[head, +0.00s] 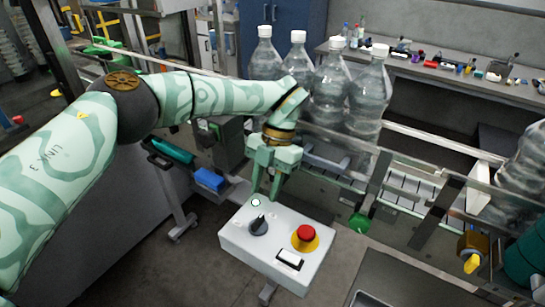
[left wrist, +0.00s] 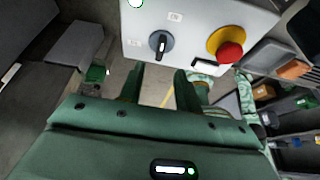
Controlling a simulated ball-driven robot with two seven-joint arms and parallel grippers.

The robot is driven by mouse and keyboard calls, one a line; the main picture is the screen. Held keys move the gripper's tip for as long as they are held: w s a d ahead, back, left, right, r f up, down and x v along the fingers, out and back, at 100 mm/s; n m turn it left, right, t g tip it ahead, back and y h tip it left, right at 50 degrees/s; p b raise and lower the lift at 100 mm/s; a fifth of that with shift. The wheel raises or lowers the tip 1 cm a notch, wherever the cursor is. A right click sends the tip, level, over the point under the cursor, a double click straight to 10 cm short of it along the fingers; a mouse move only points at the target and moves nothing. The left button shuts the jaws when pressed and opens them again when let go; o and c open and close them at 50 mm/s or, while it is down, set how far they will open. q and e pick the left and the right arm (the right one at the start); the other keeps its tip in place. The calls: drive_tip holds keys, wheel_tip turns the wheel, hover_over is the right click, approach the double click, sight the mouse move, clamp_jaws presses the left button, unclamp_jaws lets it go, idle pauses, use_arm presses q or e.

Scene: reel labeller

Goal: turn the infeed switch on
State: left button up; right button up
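A white control box (head: 235,238) stands in the lower middle of the head view. On it are a black rotary switch (head: 259,226), a small lamp (head: 255,202), a red button on a yellow ring (head: 305,236) and a black-and-white rocker (head: 290,259). No readable label shows which one is the infeed switch. My left gripper (head: 274,183) is just above and behind the box's far edge, apart from the rotary switch. In the left wrist view its fingers (left wrist: 158,82) are spread and empty, with the rotary switch (left wrist: 159,44) beyond them, its pointer nearly upright.
Large clear bottles (head: 328,85) stand on the conveyor behind the box. Metal rails (head: 420,140) run to the right. A green knob (head: 359,223) sticks out right of the box. A cluttered bench (head: 440,80) is at the back. Open floor lies left of the box.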

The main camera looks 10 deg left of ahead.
use_arm(q)
drive_tip(key=v, duration=0.8)
drive_tip(key=shift+r, duration=0.25)
